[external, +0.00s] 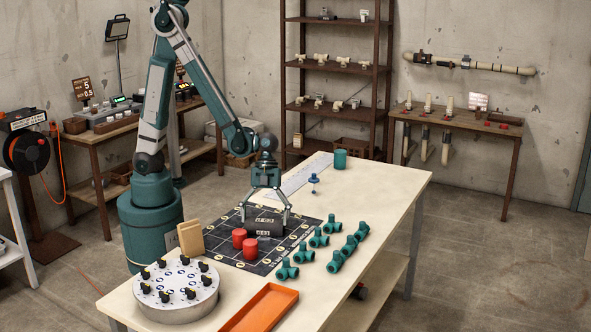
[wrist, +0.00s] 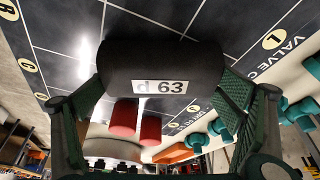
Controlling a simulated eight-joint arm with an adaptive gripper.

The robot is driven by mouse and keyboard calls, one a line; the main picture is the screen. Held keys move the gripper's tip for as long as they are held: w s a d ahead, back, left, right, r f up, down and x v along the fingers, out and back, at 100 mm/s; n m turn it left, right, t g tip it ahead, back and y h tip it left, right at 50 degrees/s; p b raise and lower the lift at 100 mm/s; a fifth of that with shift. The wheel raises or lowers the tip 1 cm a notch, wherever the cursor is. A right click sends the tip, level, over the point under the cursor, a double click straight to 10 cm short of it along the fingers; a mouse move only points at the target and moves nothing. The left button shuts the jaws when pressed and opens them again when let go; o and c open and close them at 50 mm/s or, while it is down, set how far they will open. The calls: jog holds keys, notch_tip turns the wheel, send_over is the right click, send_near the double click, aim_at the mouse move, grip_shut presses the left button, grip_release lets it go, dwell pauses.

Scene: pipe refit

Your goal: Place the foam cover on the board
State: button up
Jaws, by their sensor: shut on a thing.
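The foam cover (external: 265,226) is a dark, thick cylinder with white "d 63" labelling, lying on its side at the board's middle-right part. My gripper (external: 265,217) is shut on it from above, one finger at each end. In the wrist view the foam cover (wrist: 165,62) fills the space between my fingers (wrist: 160,95), its "d 63" label facing the camera. The board (external: 222,251) is a black gridded mat with pale round markers, and it also shows in the wrist view (wrist: 60,22). I cannot tell whether the cover touches the board or hangs just above it.
Two red cylinders (external: 249,246) stand on the board just in front of the cover. Tan blocks (external: 190,238) stand at its left. Several teal fittings (external: 319,240) lie to its right. An orange tray (external: 262,308) and a round knob stand (external: 176,281) are nearer the front.

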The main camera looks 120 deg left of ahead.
jog(key=shift+f, duration=0.2)
jog(key=o, duration=0.7)
jog(key=shift+r, duration=0.2)
jog(key=shift+p+v, duration=1.4)
jog(key=shift+v, duration=4.6)
jog(key=shift+d, duration=0.1)
